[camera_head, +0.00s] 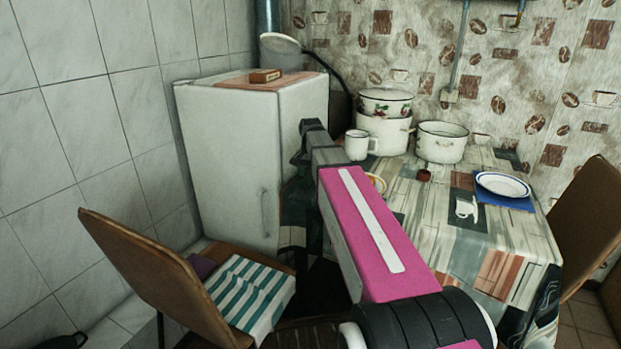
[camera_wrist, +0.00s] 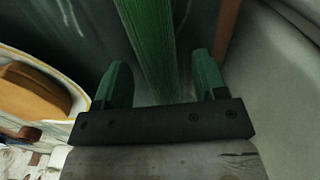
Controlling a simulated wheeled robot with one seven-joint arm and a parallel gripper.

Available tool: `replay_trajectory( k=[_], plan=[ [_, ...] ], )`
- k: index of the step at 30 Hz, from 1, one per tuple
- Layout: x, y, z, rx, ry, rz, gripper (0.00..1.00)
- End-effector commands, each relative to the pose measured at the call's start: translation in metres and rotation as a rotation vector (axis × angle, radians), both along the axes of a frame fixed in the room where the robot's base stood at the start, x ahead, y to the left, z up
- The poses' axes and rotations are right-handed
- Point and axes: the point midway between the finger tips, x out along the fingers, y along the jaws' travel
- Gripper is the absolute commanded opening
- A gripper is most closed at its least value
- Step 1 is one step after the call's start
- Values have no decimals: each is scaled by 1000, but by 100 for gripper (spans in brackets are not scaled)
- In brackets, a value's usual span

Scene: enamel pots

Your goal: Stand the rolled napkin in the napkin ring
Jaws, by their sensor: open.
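A small brown napkin ring (camera_head: 424,175) stands on the table near the pots. A small white object (camera_head: 466,207) lies on the cloth left of the blue mat; I cannot tell whether it is the rolled napkin. My gripper (camera_head: 308,130) is at the table's far left, beside the cabinet, mostly hidden by my arm. In the wrist view my gripper's green fingers (camera_wrist: 160,82) are apart. A green ribbed strip (camera_wrist: 150,45) shows between them. I cannot tell whether it is the napkin or cloth hanging behind, and no grip on it shows.
A yellow-rimmed bowl (camera_wrist: 45,75) is close to the left finger. A white mug (camera_head: 358,144), stacked pots (camera_head: 384,130) and a white pot (camera_head: 441,145) stand at the back. A plate (camera_head: 502,184) lies on a blue mat. A white cabinet (camera_head: 235,160) stands left. The table's front is mostly clear.

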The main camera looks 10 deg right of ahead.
Motion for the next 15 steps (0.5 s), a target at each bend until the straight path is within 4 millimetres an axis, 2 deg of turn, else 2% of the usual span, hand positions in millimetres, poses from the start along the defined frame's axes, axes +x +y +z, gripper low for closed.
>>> replay_trajectory(
  k=[8, 13, 15],
  plan=[
    [0, 0, -6, 0, 0, 0, 65],
    [0, 0, -5, 0, 0, 0, 13],
    [0, 0, -5, 0, 0, 0, 12]
  ],
)
